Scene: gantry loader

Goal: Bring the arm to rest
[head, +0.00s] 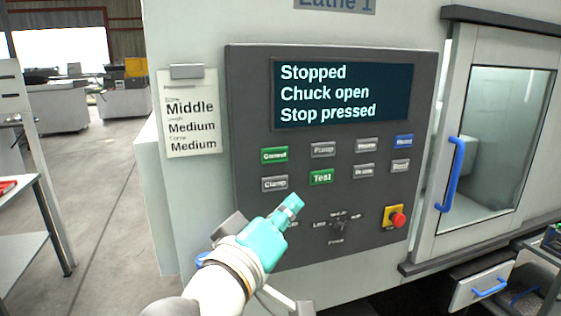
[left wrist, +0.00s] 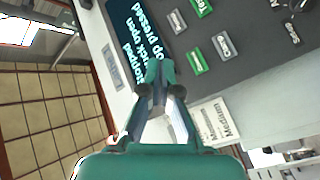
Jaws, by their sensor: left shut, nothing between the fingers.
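My left gripper (head: 291,204) is teal, on a white arm that comes in from the bottom of the head view. Its fingers are shut and empty, in front of the lower left part of the dark control panel (head: 255,215). It also shows in the left wrist view (left wrist: 158,72), with its fingers together and pointing towards the panel. I cannot tell the exact gap to the panel. The screen (head: 343,93) reads "Stopped", "Chuck open", "Stop pressed". My right gripper is not in view.
Green and grey buttons, including Test (head: 321,177), and a red stop button (head: 397,220) are on the panel. A note (head: 190,125) hangs to its left. A lathe door with a blue handle (head: 451,175) is to the right. Open floor (head: 105,200) lies left.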

